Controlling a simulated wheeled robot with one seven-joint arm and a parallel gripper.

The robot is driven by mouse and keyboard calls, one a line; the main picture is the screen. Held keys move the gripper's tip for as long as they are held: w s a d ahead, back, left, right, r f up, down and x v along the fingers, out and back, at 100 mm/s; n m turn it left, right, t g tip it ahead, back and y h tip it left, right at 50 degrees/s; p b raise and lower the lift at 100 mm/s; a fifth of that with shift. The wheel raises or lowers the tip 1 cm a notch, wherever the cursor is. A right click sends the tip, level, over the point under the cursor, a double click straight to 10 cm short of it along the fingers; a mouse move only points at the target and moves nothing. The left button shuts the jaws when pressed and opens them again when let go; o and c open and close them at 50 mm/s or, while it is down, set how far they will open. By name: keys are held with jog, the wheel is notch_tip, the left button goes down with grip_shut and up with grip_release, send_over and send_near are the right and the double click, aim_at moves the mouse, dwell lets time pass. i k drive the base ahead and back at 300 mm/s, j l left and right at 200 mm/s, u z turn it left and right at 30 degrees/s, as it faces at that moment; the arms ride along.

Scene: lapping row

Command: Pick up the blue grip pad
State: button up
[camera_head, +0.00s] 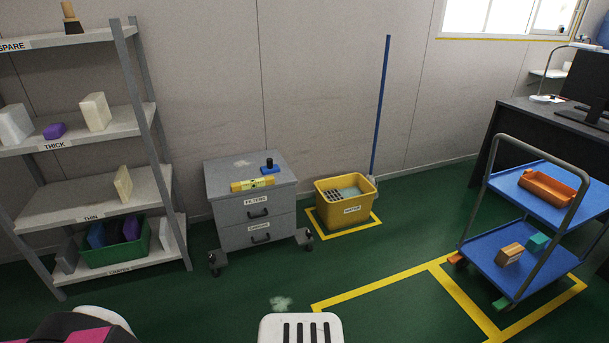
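A small blue pad with a black knob on top (270,168) sits on the grey drawer cabinet (225,178), near its back right. It looks like a grip pad. It stands just behind a yellow level-like bar (252,184). Another blue block (97,236) leans in the green crate (110,252) on the lowest shelf at the left, partly hidden by the crate wall. I cannot tell whether it is a pad with a grip. My gripper is not in view, and nothing is seen touching either blue thing.
The shelf rack (85,203) stands left of the cabinet. A yellow bucket (347,211) with a blue-handled mop stands to its right. A blue two-tier trolley (500,256) is at the right. Green floor (385,300) lies open between cabinet and trolley.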

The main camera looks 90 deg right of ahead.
aim_at(272, 169)
jog(key=z, duration=2)
